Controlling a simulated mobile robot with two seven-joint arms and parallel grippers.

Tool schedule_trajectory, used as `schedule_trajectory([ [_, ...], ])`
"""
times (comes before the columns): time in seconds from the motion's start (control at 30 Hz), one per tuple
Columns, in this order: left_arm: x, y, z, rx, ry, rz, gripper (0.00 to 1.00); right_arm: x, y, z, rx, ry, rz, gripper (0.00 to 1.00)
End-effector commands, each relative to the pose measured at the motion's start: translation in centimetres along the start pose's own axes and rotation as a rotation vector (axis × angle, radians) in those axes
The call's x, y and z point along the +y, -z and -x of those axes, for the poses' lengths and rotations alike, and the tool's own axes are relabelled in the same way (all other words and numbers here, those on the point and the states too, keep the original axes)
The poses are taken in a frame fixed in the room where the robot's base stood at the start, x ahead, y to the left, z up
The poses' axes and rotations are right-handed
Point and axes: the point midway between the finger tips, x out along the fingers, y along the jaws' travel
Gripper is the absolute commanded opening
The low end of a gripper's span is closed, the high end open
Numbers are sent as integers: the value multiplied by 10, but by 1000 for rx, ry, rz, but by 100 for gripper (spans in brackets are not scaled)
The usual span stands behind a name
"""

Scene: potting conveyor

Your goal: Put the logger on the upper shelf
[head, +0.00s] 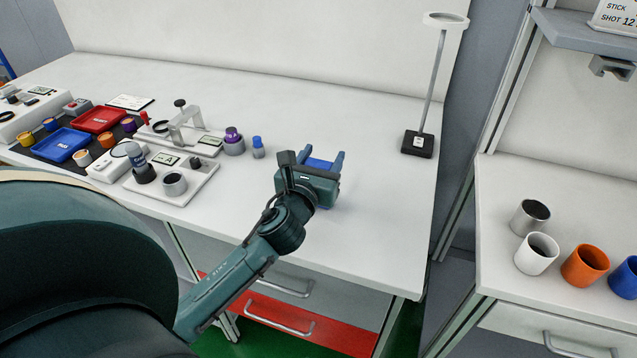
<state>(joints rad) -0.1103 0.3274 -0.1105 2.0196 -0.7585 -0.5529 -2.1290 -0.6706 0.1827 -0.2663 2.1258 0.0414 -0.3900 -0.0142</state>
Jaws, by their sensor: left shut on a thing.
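My left gripper (309,180) is over the right part of the white bench, its arm reaching in from lower left. It is shut on a blue thing (321,164) that shows past and below the palm and is mostly hidden by the gripper. I cannot tell whether this is the logger. No other thing is clearly marked as the logger. A grey shelf (585,31) at the top right, bearing a sign, stands above a second bench; it may be the upper shelf. My right gripper is not in view.
A lamp-like stand (418,144) is at the bench's right end. Cups, including an orange one (584,265), stand on the right bench (510,180). Red (99,119) and blue (62,145) trays and small instruments crowd the left. A gap separates the benches.

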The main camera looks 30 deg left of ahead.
Motion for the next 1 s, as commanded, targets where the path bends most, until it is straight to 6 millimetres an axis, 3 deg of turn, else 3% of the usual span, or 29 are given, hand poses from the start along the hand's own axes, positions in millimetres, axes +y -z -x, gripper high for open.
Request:
schedule_trajectory([
  [0.33, 0, -1, 0, -1, 0, 0, 7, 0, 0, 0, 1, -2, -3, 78],
  [0.57, 0, -6, 0, -3, 0, -1, 6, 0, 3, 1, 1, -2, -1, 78],
  [0.8, 0, -52, 0, -8, 2, -4, 6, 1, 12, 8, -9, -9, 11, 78],
  [1.0, 0, -87, 0, -6, 2, -3, 6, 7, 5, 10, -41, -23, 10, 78],
])
